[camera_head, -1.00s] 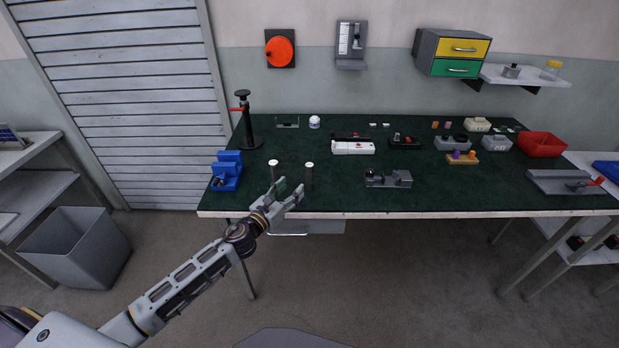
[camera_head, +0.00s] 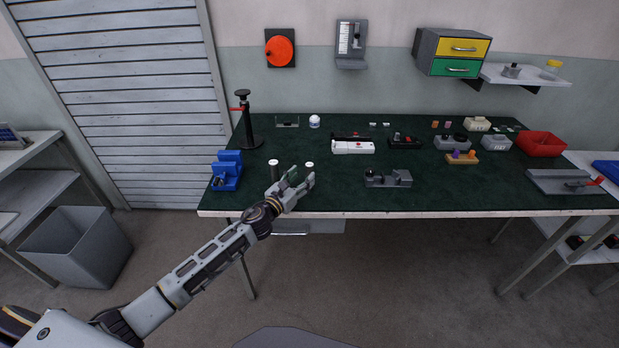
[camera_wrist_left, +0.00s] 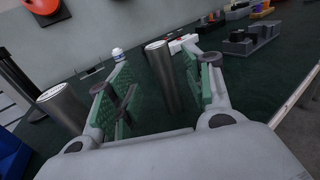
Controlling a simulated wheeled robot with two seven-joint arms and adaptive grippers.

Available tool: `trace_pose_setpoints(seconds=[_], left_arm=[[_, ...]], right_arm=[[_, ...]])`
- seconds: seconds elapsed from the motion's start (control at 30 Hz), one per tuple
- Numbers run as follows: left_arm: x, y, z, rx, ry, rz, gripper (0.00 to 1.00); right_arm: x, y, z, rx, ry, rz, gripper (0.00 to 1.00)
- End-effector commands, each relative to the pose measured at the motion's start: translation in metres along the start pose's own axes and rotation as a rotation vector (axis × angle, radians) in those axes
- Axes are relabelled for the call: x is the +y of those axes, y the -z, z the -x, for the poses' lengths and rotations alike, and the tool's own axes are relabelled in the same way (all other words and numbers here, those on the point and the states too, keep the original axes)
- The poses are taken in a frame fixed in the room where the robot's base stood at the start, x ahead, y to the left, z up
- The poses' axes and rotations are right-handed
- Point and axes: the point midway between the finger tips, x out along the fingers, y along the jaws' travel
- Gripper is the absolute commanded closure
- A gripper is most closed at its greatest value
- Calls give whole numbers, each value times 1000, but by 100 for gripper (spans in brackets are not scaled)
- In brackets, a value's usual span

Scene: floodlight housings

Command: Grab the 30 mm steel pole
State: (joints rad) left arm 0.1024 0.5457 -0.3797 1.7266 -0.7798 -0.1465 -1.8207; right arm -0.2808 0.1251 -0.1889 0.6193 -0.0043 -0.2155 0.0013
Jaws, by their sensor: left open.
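Two upright steel poles with pale tops stand near the front left of the green bench top. The left pole (camera_head: 274,170) is in full view in the head view and shows left of my fingers in the left wrist view (camera_wrist_left: 63,108). The right pole (camera_head: 309,165) is mostly hidden behind my gripper in the head view. In the left wrist view this pole (camera_wrist_left: 163,76) appears between my two fingers. My left gripper (camera_head: 302,174) is open, with clear gaps beside the pole. I cannot tell the diameters. My right gripper is not in view.
A blue fixture (camera_head: 227,172) and a black stand with a red lever (camera_head: 249,125) are to the left. A grey block fixture (camera_head: 388,179) stands to the right. A white and red device (camera_head: 353,147) lies behind. The bench's front edge runs below my gripper.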

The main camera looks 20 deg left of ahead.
Motion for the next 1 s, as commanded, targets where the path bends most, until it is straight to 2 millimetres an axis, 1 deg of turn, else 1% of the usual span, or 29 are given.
trace_pose_setpoints(seconds=[0.53, 0.77, 1.0], left_arm=[[0, 1, -5, 1, 0, 1, 49], [-2, 1, -20, 0, 0, 1, 49], [-2, 2, -39, 0, 0, 0, 49]], right_arm=[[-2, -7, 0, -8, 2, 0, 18], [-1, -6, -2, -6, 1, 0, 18], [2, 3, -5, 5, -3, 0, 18]])
